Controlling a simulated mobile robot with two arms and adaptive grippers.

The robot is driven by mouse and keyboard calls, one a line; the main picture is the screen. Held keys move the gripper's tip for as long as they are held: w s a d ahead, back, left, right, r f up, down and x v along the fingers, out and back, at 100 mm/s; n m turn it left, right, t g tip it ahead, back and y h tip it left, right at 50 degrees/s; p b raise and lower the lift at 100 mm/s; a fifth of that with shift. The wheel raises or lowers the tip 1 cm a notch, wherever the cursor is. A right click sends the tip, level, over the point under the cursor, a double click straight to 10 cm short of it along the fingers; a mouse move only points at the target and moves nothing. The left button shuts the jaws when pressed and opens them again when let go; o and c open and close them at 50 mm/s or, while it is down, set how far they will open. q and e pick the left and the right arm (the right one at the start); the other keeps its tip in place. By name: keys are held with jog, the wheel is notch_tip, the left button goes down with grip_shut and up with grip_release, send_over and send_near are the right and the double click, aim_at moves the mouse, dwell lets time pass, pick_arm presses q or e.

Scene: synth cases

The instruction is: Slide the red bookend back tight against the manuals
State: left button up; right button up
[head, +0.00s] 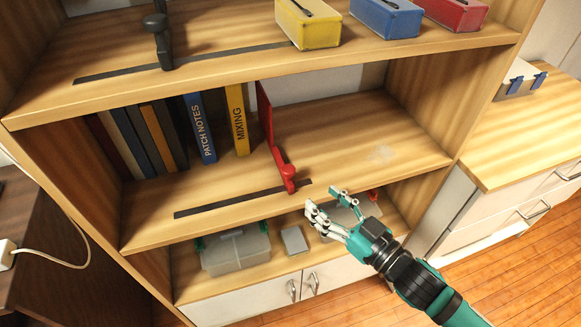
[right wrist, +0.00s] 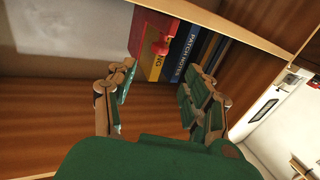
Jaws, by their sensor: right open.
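The red bookend (head: 266,120) stands upright on the middle shelf, its red knob (head: 288,172) near the right end of a dark slot. The manuals (head: 160,135) stand to its left, among them the blue PATCH NOTES (head: 200,128) and the yellow MIXING (head: 237,120). A gap shows between MIXING and the bookend, and another between MIXING and PATCH NOTES. My right gripper (head: 322,199) is open and empty, in front of the shelf, right of and below the knob, apart from it. In the right wrist view the bookend (right wrist: 146,32) shows beyond my open fingers. My left gripper is out of view.
The middle shelf (head: 375,135) is bare right of the bookend. A lidded grey bin (head: 235,250) sits below. A cabinet (head: 520,150) stands at right.

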aim_at(293, 174)
jog(key=x, duration=1.1)
jog(key=shift+p, duration=0.35)
jog(key=shift+w+a, duration=0.3)
jog(key=shift+w, duration=0.05)
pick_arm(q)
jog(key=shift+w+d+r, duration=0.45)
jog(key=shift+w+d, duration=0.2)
pick_arm(e)
grip_shut()
jog(key=shift+w+f, duration=0.1)
jog(key=shift+f, duration=0.05)
